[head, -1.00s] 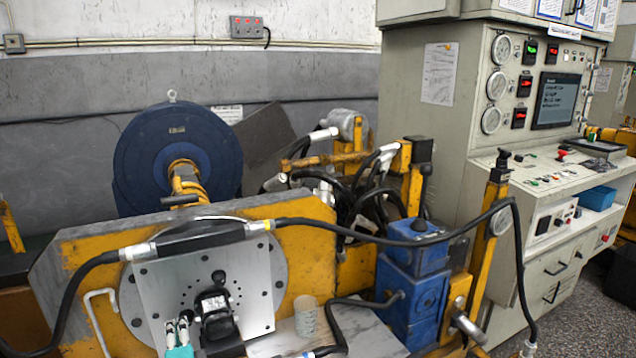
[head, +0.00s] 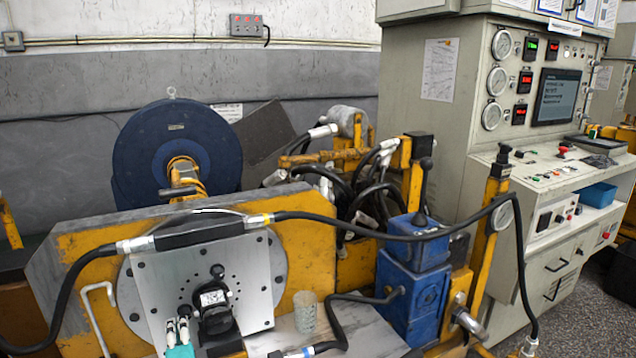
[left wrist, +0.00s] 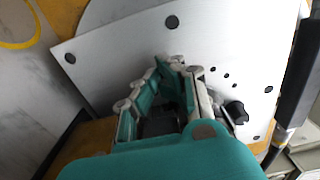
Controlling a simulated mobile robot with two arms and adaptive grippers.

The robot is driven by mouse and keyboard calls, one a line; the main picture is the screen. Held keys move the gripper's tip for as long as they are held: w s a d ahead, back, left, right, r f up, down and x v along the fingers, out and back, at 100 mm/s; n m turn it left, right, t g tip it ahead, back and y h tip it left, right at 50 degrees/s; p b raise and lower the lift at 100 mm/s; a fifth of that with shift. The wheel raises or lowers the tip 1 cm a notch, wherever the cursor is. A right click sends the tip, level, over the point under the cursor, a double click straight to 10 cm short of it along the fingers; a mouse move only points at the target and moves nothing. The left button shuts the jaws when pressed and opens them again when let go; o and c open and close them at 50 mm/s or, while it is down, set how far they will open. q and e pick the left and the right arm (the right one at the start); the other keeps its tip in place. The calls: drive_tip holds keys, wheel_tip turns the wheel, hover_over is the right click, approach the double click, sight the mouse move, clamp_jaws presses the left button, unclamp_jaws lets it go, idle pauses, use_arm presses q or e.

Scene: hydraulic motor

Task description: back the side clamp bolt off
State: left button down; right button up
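A light grey metal plate (head: 165,275) is on the front of the yellow stand, and it also shows in the left wrist view (left wrist: 125,60). I cannot make out the side clamp bolt or what is between the fingers.
A thick black hose (head: 370,236) runs across the front, joined to a black bar (head: 200,234) above the plate. A clear cup (head: 306,311) stands on a grey ledge right of the plate. A blue block (head: 412,285) and a control cabinet (head: 430,140) are farther right.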

use_arm(q)
drive_tip(key=shift+a+f, duration=0.2)
drive_tip(key=v, duration=0.6)
drive_tip(key=shift+a, duration=0.15)
drive_tip(key=shift+s, duration=0.1)
